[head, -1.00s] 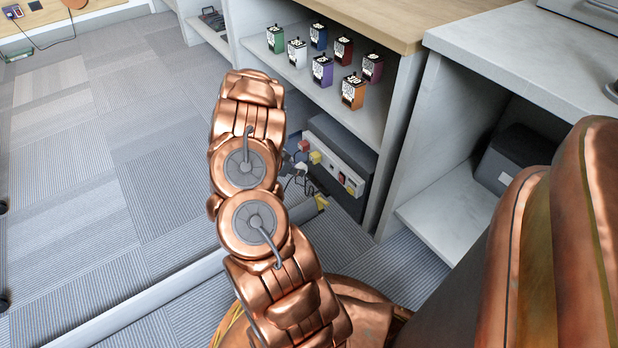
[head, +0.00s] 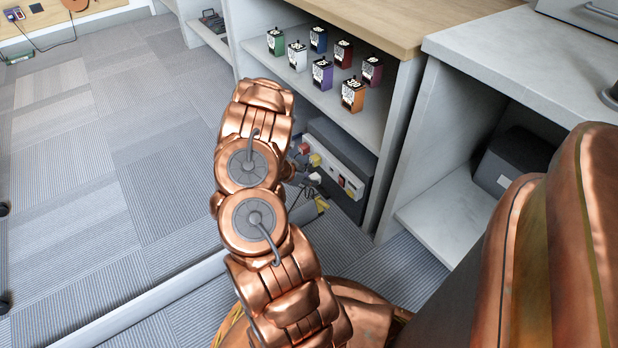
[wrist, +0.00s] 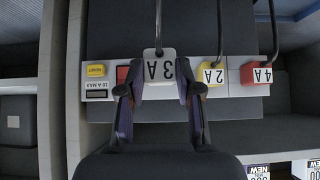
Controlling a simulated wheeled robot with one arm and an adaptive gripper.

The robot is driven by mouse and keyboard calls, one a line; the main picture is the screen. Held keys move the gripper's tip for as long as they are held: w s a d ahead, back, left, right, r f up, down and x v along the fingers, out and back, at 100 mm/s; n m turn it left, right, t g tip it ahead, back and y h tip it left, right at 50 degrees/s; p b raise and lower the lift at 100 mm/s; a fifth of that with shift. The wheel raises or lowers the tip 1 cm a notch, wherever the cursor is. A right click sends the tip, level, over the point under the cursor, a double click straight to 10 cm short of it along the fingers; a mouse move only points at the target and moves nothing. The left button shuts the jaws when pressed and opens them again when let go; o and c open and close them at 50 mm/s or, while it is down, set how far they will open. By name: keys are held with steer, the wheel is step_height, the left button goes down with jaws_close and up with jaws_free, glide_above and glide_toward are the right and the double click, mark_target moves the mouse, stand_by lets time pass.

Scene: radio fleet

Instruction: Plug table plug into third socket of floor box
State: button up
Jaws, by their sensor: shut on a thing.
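The floor box (head: 341,156) is a dark, long unit with a light socket strip, standing low below the shelf. The strip (wrist: 215,91) also shows in the wrist view. The plug is in line with the strip, left of a yellow plug (wrist: 211,76) marked "2 A" and a red plug (wrist: 257,75) marked "4 A". I cannot tell whether it is seated; the socket behind it is hidden. In the head view my arm partly hides the gripper.
A red part (wrist: 122,75) and a yellow reset label (wrist: 96,70) lie on the strip left of the white plug. Cables hang close by. Several coloured boxes (head: 322,72) stand on the shelf above. Carpeted floor (head: 110,150) is clear at left.

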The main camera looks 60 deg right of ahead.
mark_target(317, 174)
steer(key=shift+s+d+r+p, duration=0.1)
steer(key=shift+s+d+p, duration=0.4)
steer(key=shift+d+p, duration=0.35)
steer(key=shift+s+d+r+p, duration=0.1)
steer(key=shift+s+d+p, duration=0.35)
steer(key=shift+d+p, duration=0.4)
steer(key=shift+s+d+f, duration=0.25)
steer(key=shift+d, duration=0.05)
steer(key=shift+r+p, duration=0.1)
steer(key=shift+p, duration=1.55)
steer(key=shift+s+d+p, duration=0.3)
steer(key=shift+d+p, duration=0.3)
steer(key=shift+p, duration=0.1)
stand_by(1.6)
steer(key=o, duration=1.2)
steer(key=v, duration=1.2)
